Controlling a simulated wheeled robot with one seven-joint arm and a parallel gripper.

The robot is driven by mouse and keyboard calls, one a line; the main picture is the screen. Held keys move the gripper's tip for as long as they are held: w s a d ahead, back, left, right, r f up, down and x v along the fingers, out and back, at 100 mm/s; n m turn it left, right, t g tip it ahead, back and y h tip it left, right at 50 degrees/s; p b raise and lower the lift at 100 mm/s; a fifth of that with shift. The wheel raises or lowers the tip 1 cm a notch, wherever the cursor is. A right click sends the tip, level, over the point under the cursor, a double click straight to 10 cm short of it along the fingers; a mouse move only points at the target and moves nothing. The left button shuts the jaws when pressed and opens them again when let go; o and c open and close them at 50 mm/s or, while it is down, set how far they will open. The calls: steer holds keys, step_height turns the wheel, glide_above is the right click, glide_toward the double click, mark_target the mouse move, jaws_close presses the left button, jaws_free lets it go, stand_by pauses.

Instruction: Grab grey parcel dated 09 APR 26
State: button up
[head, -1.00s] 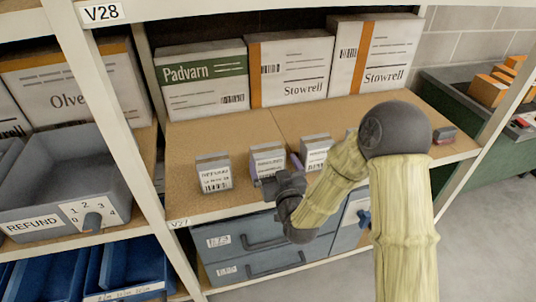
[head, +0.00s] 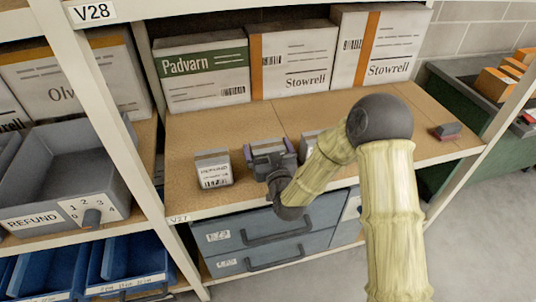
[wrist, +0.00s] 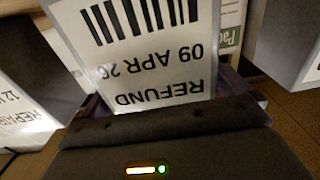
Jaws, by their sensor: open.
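A small grey parcel (head: 266,148) stands on the wooden shelf as the middle one of a row. In the wrist view its white label (wrist: 150,60) reads upside down REFUND and 09 APR 26, with a barcode. My gripper (head: 270,157) is open in front of this parcel, with its purple fingers beside the two sides. In the wrist view the gripper (wrist: 172,103) sits close against the label's lower text. Whether the fingers touch the parcel I cannot tell.
A similar parcel (head: 212,169) stands to the left. Another (head: 309,145) stands to the right, partly behind my arm; in the wrist view a neighbour's label (wrist: 22,128) starts REPAIR. Large white boxes (head: 292,60) line the back. A dark red-topped item (head: 445,131) lies far right.

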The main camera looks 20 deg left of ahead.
steer(key=shift+s, duration=0.15)
steer(key=c, duration=1)
steer(key=shift+r, duration=0.1)
step_height(320, 180, up, 10)
steer(key=shift+p, duration=0.4)
